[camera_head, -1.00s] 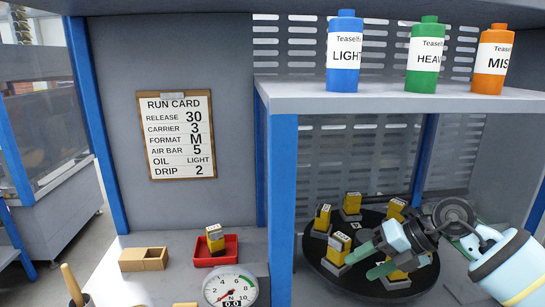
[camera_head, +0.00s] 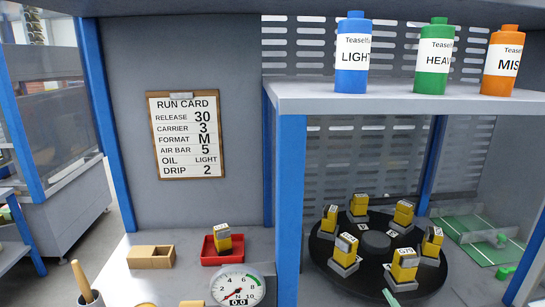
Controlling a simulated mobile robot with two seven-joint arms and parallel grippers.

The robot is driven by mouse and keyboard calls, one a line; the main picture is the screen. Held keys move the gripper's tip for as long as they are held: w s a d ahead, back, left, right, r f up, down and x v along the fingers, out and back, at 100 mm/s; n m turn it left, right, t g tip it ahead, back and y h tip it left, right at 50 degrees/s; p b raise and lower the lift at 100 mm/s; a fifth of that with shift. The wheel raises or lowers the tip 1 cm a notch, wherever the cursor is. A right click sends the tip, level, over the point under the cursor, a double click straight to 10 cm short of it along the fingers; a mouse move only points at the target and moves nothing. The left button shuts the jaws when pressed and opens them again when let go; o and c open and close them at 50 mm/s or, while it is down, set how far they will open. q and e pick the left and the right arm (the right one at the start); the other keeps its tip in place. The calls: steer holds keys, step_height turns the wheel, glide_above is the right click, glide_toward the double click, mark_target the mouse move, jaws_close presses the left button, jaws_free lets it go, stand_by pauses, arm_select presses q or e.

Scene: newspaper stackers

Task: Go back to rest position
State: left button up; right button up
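Only a small green tip, which looks like a fingertip of my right gripper (camera_head: 390,298), shows at the bottom edge, in front of the round black turntable (camera_head: 322,246). The rest of that gripper is out of frame, so its opening is hidden. My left gripper is not in view. The turntable carries several yellow-and-grey blocks, one of them a yellow block (camera_head: 404,265) at its front. Another yellow block (camera_head: 223,237) stands in the red tray (camera_head: 208,258) at the left.
A shelf (camera_head: 400,100) above the turntable holds blue (camera_head: 352,75), green (camera_head: 431,80) and orange (camera_head: 502,82) bottles. A blue post (camera_head: 289,200) divides the bays. A dial gauge (camera_head: 238,287), a wooden box (camera_head: 150,258) and a green mat (camera_head: 465,233) also show.

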steer(key=s+d+f+m+g+h, duration=0.25)
steer(key=s+f+g, duration=0.25)
steer(key=s+f, duration=0.25)
steer(key=s+d+f+m+g+h, duration=0.2)
steer(key=s+f+m+g, duration=0.15)
steer(key=s+f, duration=0.4)
steer(key=s+a+f+g+y, duration=0.1)
steer(key=s+f+g, duration=0.25)
steer(key=s, duration=0.55)
steer(key=s+f+g+y, duration=0.1)
steer(key=s+f+g, duration=0.1)
steer(key=s+g, duration=0.5)
steer(key=w+a+f+t+y, duration=0.1)
steer(key=w+a+f+t, duration=0.2)
steer(key=f+t, duration=0.6)
steer(key=shift+w+f+m, duration=0.4)
steer(key=shift+w+f, duration=0.15)
steer(key=shift+w, duration=0.25)
steer(key=shift+a+y, duration=0.1)
steer(key=shift+y, duration=0.15)
